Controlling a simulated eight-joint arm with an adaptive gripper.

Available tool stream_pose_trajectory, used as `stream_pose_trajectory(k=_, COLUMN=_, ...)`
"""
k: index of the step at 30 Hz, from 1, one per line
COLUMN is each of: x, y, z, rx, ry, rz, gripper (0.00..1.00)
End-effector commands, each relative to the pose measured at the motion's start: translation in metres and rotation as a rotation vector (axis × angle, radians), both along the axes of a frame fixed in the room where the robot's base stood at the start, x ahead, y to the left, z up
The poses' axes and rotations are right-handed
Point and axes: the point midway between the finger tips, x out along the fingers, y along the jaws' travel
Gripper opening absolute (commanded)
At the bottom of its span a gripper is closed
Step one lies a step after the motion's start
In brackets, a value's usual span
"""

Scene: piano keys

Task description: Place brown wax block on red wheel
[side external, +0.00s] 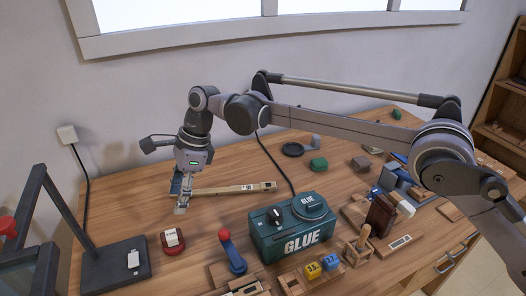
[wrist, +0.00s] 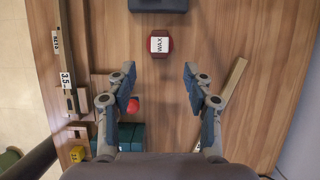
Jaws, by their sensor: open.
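In the wrist view the label reads WAX (wrist: 160,44); I cannot tell whether this is one piece or a block on a wheel. A plain brown block (side external: 361,164) stands farther back on the right; I cannot tell whether it is wax. A red round part (side external: 8,226) shows at the left edge, on the dark frame. My gripper (side external: 181,208) points down, open and empty, behind the WAX piece. In the wrist view its fingertips (wrist: 159,74) are wide apart, the piece beyond them.
A wooden stick (side external: 235,188) lies beside my gripper. A teal GLUE box (side external: 295,229) and a blue lever with a red knob (side external: 231,252) stand right of the WAX piece. A dark frame with a flat base (side external: 112,270) stands left. Wooden parts crowd the right side.

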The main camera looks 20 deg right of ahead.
Motion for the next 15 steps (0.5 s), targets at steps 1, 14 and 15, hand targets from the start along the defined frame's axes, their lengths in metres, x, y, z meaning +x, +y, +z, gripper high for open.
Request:
stream_pose_trajectory(k=1, x=0.0, y=-0.002, z=0.003, rx=0.0, ry=-0.001, rz=0.001, gripper=0.52)
stream_pose_trajectory(k=14, x=0.001, y=-0.115, z=0.073, rx=-0.054, ry=-0.267, rz=0.254, gripper=0.52)
stream_pose_trajectory(k=15, x=-0.002, y=-0.13, z=0.079, rx=-0.067, ry=-0.301, rz=0.291, gripper=0.52)
